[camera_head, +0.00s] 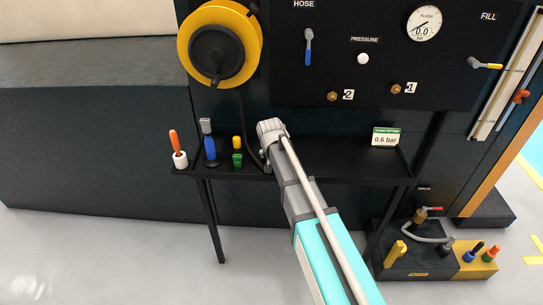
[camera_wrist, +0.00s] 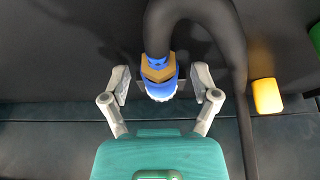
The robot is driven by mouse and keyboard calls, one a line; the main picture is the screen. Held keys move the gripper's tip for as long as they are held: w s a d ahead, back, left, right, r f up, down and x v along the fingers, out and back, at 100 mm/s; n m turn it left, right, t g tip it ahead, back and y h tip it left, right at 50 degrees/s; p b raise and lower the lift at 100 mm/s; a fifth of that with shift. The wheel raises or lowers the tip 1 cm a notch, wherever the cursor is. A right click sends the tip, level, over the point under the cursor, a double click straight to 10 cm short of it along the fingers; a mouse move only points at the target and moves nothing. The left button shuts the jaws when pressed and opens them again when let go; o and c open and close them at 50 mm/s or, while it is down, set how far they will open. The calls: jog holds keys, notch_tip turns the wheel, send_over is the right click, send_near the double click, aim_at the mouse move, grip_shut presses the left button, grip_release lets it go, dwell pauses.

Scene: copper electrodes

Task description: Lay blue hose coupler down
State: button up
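The blue hose coupler (camera_wrist: 159,88) with its tan-yellow band sits at the end of a thick black hose (camera_wrist: 232,45) in the wrist view. My gripper (camera_wrist: 161,78) is open, with one finger on each side of the coupler. A gap shows between the coupler and each finger. In the head view my gripper (camera_head: 268,135) is over the dark shelf (camera_head: 335,158), and the coupler is hidden there. The hose also shows in the head view (camera_head: 243,115), running down from the yellow reel (camera_head: 219,45).
Left of my gripper on the shelf stand a yellow piece (camera_head: 236,142), a green piece (camera_head: 237,160), a blue-handled tool (camera_head: 209,145) and an orange-handled tool in a white cup (camera_head: 179,155). A pressure sign (camera_head: 386,137) stands right. The shelf between is clear.

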dwell(0.4)
jog(key=shift+o, duration=1)
notch_tip(320, 180, up, 7)
jog(key=p, duration=0.7)
